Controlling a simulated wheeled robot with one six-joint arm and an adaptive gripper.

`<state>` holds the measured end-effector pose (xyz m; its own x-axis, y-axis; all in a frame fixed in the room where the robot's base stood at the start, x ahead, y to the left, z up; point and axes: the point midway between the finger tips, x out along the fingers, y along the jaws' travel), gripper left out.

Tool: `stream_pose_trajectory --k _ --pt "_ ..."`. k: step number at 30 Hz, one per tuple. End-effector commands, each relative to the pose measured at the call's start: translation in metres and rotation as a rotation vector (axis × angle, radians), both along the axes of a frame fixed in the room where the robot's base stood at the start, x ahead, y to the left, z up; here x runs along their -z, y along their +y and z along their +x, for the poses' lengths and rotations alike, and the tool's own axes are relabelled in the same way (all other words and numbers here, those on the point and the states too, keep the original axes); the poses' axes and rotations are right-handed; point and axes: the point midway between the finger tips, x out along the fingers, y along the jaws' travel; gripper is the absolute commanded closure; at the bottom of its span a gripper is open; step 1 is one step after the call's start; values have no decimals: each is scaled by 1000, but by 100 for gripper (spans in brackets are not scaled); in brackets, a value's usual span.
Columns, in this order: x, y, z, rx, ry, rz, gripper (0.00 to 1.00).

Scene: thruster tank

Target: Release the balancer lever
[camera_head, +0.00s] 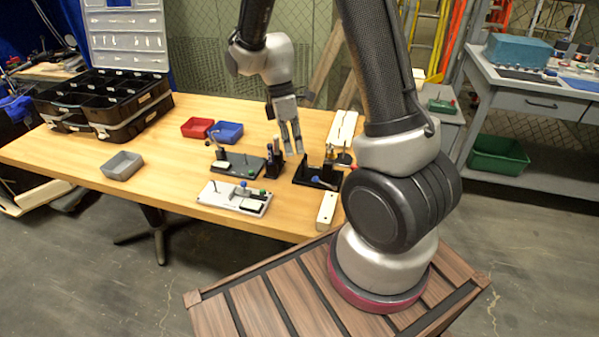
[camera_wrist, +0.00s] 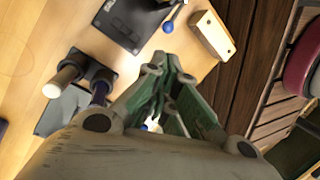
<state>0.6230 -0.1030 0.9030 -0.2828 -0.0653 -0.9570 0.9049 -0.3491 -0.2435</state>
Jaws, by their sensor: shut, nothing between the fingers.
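My gripper (camera_head: 290,146) points down above the wooden table, near several small devices. In the wrist view its green-sided fingers (camera_wrist: 164,72) are together, with nothing held. A black device (camera_head: 328,173) with a blue-ball lever stands to the right of the gripper. In the wrist view, the black base (camera_wrist: 125,22) and a blue-ended lever (camera_wrist: 173,20) lie beyond the fingertips, apart from them. A light grey device (camera_head: 235,199) with a small blue-knobbed part is nearer the front edge. No label shows which one is the balancer. My fingers hide part of the area below.
A dark grey board (camera_head: 237,165) and a dark blue upright holder (camera_head: 273,172) stand close by. A cream block (camera_head: 327,210) is at the right edge. Red (camera_head: 196,127), blue (camera_head: 226,132) and grey (camera_head: 122,166) trays stand to the left. The table's front left is clear.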

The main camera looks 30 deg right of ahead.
Motion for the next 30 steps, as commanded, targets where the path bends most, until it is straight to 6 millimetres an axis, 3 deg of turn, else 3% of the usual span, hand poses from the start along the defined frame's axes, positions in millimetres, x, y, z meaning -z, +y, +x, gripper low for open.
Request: stream_pose_trajectory --k 18,30 --pt "87 -6 -27 1 3 -1 100" --pt "94 -6 -28 1 1 0 100"
